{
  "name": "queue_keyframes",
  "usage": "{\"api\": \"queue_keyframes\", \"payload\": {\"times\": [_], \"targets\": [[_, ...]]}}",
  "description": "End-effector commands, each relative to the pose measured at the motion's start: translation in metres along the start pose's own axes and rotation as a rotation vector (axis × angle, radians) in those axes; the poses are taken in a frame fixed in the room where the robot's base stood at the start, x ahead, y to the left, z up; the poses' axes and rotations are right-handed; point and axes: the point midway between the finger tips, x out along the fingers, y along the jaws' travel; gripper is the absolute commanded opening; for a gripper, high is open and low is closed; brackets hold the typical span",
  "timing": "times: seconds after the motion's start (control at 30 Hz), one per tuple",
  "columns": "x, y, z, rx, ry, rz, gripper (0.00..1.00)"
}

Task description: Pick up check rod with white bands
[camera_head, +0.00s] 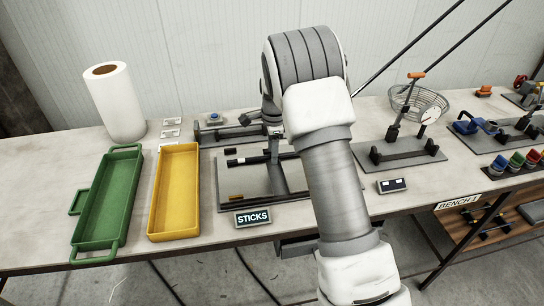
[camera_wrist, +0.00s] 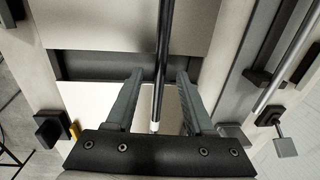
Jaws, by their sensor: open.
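In the wrist view a dark, thin rod (camera_wrist: 161,60) runs from the top edge down between my fingers. A pale white band shows near its lower end. I cannot tell whether other bands exist. My gripper (camera_wrist: 160,76) is open, with one finger on each side of the rod and a gap on both sides. In the head view my gripper sits over the grey rod stand (camera_head: 232,195) behind the STICKS sign (camera_head: 253,218); my arm hides much of it. Small dark pieces with pale ends lie on the stand, too small to identify.
A yellow tray (camera_head: 152,235) and a green tray (camera_head: 76,245) lie left of the stand. A white paper roll (camera_head: 118,110) stands at the back left. A gauge fixture (camera_head: 400,152) and a wire basket (camera_head: 440,101) are to the right. Bare bench shows between the fixtures.

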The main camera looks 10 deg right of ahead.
Motion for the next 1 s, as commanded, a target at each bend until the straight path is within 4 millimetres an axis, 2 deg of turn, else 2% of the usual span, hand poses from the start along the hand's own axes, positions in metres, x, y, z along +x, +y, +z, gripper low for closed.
{"api": "queue_keyframes", "payload": {"times": [0.23,0.53,1.0], "targets": [[0.0022,-0.0002,-0.0002,0.0,0.0,-0.001,0.54],[0.0019,-0.0001,-0.0002,0.0,0.0,-0.001,0.0],[-0.0009,-0.0006,-0.0002,0.0,0.0,-0.002,0.0]]}}
